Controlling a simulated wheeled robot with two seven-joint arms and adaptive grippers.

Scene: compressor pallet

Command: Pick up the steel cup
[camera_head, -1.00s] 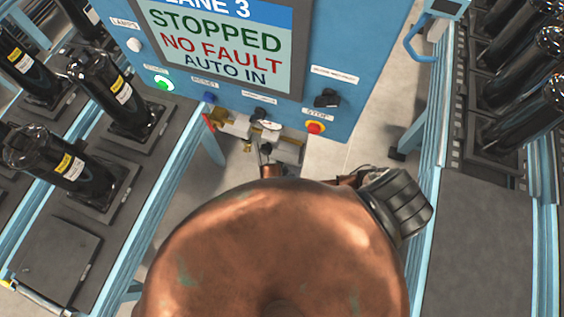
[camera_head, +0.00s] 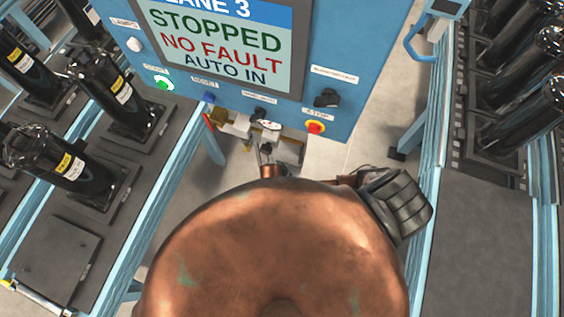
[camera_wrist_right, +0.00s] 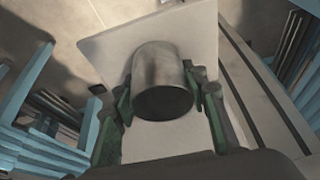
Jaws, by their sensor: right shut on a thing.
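The steel cup (camera_wrist_right: 163,68) shows in the right wrist view as a plain grey cylinder with a dark round end facing the camera. My right gripper (camera_wrist_right: 165,92) is shut on it, with a green finger along each side. A pale flat plate (camera_wrist_right: 108,50) lies behind the cup; whether the cup touches it I cannot tell. My left gripper is not in view.
A blue control panel (camera_head: 355,60) stands ahead, its screen reading STOPPED, with a red stop button (camera_head: 315,128). Conveyors with black compressors (camera_head: 118,92) run on the left and right (camera_head: 522,113).

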